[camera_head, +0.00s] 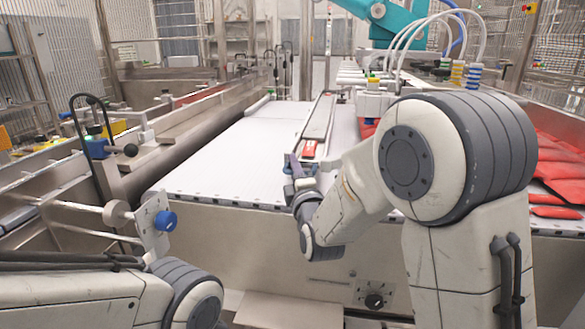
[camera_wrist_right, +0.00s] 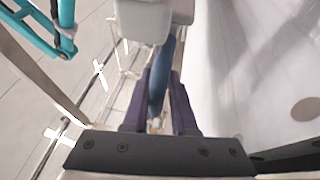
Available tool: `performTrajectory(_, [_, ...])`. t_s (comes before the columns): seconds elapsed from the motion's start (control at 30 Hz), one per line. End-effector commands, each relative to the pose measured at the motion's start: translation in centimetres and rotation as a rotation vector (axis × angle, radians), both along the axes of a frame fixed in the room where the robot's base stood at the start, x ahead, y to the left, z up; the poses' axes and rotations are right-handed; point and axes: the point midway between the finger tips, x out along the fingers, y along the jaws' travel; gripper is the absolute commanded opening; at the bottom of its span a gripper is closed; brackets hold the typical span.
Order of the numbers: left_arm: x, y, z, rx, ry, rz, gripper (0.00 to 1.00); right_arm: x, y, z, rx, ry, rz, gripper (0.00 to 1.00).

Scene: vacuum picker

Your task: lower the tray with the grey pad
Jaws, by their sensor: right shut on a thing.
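My right gripper (camera_head: 299,172) is at the near edge of the white conveyor (camera_head: 235,150). In the right wrist view its two dark purple fingers (camera_wrist_right: 159,100) are shut on a blue bar (camera_wrist_right: 158,85), which runs away between them. Just beyond the gripper in the head view lies a long narrow grey piece (camera_head: 319,116) with pale edges and a red block (camera_head: 310,149) near its close end. It may be the tray with the grey pad, but I cannot tell whether the blue bar belongs to it. My left arm shows at the lower left; its gripper is out of view.
Red packs (camera_head: 553,158) lie on the right of the conveyor. A teal robot arm (camera_head: 377,20) with white hoses and suction parts hangs over its far end. A plate with a blue knob (camera_head: 165,221) stands at the left. The conveyor's left half is clear.

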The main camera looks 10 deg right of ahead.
Motion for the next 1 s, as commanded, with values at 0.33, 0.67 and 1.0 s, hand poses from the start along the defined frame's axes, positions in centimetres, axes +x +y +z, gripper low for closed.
performTrajectory(0.33, [0.0,0.0,0.0,0.0,0.0,0.0,0.5,0.0,0.1,0.7,0.0,-0.019,0.004,0.47])
performTrajectory(0.67, [0.0,0.0,-0.1,0.0,0.0,0.0,0.5,-0.8,0.1,0.2,0.0,-0.012,0.003,0.47])
performTrajectory(1.0, [0.0,0.0,-0.6,0.0,0.0,0.0,0.5,-8.0,-0.5,-0.9,0.0,-0.014,0.005,0.47])
